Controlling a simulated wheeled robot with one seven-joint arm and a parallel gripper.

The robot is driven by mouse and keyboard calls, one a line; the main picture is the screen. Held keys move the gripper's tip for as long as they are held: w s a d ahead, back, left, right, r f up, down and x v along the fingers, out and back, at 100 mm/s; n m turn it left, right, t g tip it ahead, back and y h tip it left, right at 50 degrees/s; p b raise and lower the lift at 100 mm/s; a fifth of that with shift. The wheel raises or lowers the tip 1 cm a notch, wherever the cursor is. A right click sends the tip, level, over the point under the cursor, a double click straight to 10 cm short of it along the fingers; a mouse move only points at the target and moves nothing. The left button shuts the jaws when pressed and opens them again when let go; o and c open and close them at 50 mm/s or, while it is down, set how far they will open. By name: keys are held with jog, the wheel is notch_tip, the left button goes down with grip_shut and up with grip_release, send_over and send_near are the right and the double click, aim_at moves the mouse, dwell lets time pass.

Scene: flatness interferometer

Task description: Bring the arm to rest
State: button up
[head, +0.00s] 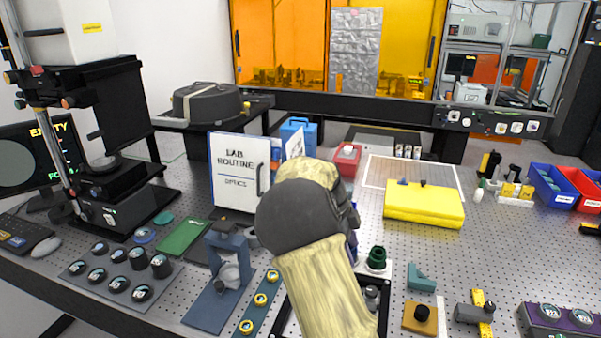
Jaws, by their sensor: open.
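My arm rises from the bottom centre of the head view over the perforated optical table (395,265). It shows a pale yellow link, a dark grey rounded joint and another yellowish link beyond. My gripper's fingers do not show; the arm's own links block the view past the joint. I cannot see whether anything touches the gripper. The arm covers part of the table's middle and part of a black-framed tray near the front edge.
A white "Lab routine" board (236,172) stands left of the arm, with a blue stand (228,262) nearer. A green knobbed part (377,257) is close on the right. A yellow case (424,204) lies farther right. A microscope-like instrument (100,150) stands left. Bare table shows at right.

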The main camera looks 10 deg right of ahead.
jog(key=s+a+f+n+t+y, duration=0.1)
jog(key=s+a+n+t+y, duration=0.1)
jog(key=s+n, duration=0.8)
jog(key=s+a+f+n+t+y, duration=0.2)
jog(key=s+a+n, duration=0.1)
jog(key=s+n, duration=0.8)
jog(key=shift+f+n, duration=0.3)
jog(key=shift+n, duration=0.6)
jog(key=shift+s, duration=0.1)
